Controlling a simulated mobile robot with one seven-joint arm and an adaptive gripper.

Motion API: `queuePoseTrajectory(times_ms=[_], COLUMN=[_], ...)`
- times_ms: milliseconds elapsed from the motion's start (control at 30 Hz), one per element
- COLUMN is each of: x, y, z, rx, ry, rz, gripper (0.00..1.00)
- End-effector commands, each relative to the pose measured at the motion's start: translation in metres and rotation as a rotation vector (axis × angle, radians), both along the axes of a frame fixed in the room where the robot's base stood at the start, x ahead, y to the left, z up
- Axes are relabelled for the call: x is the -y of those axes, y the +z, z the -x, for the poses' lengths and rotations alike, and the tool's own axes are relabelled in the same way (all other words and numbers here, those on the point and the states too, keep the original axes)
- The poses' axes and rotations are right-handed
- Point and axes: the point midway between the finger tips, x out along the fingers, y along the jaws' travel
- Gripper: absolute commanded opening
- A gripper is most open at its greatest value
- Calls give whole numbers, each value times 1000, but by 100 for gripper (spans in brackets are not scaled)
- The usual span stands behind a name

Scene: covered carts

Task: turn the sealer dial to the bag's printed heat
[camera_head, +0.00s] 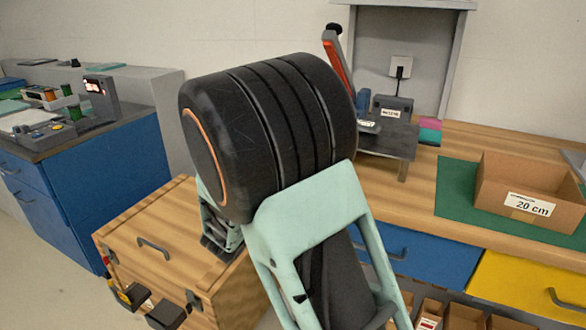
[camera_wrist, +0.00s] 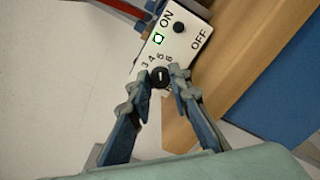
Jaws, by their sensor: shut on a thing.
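In the wrist view, the sealer's white control panel (camera_wrist: 184,45) shows an ON/OFF switch, a lit green lamp and printed numbers, of which 3, 4, 5 and 6 can be read. The black dial (camera_wrist: 160,77) has a small pale mark; which number it points to is hard to tell. My gripper (camera_wrist: 157,84) is shut on the dial, one finger on each side. In the head view, my arm hides the gripper and the dial; a raised red lever (camera_head: 337,62) shows behind it. I cannot make out a bag with a printed heat.
A cardboard box (camera_head: 528,205) marked 20 cm stands on a green mat (camera_head: 457,190) at the right of the wooden bench (camera_head: 415,178). A small dark labelled box (camera_head: 392,107) sits near the wall outlet. A wooden chest (camera_head: 150,222) and a blue cart (camera_head: 110,170) stand at left.

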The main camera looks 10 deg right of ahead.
Motion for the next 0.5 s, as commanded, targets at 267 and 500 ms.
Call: queuePoseTrajectory(times_ms=[267, 500], x=[0, -1], y=[-1, 0], z=[0, 1], rx=[-1, -1], ry=[1, 1], rz=[0, 0], gripper=[36, 36])
